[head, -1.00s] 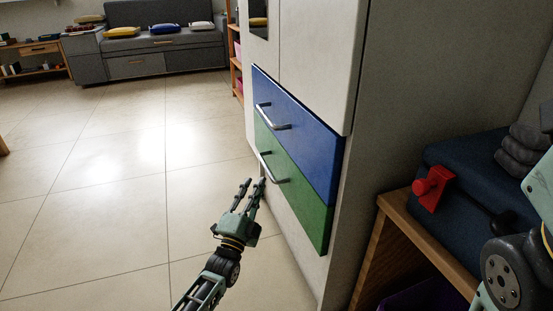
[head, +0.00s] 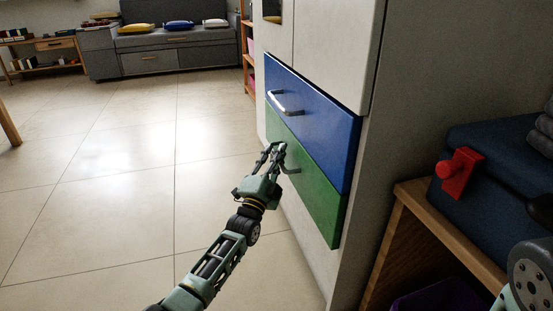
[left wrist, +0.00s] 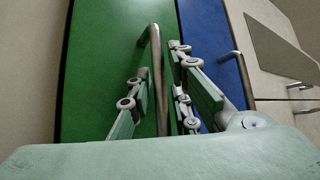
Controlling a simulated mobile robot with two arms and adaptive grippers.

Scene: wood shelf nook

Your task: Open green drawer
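The green drawer (head: 310,187) is the lower coloured front in the white cabinet, with its face flush below the blue drawer (head: 315,120). Its metal bar handle (head: 292,171) is partly hidden by my left gripper (head: 272,152). In the left wrist view the green front (left wrist: 105,60) fills the left and middle. The handle (left wrist: 156,60) stands between the fingers of my left gripper (left wrist: 160,95). Narrow gaps show on both sides of the bar, so the gripper is open around it. My right gripper is out of view; only part of my right arm shows at the lower right.
A wooden bench (head: 440,235) with a dark blue case and a red knob-like object (head: 458,172) stands to the right. A purple bin (head: 430,296) is below it. The tiled floor (head: 120,190) left of the cabinet is clear. A grey sofa stands far back.

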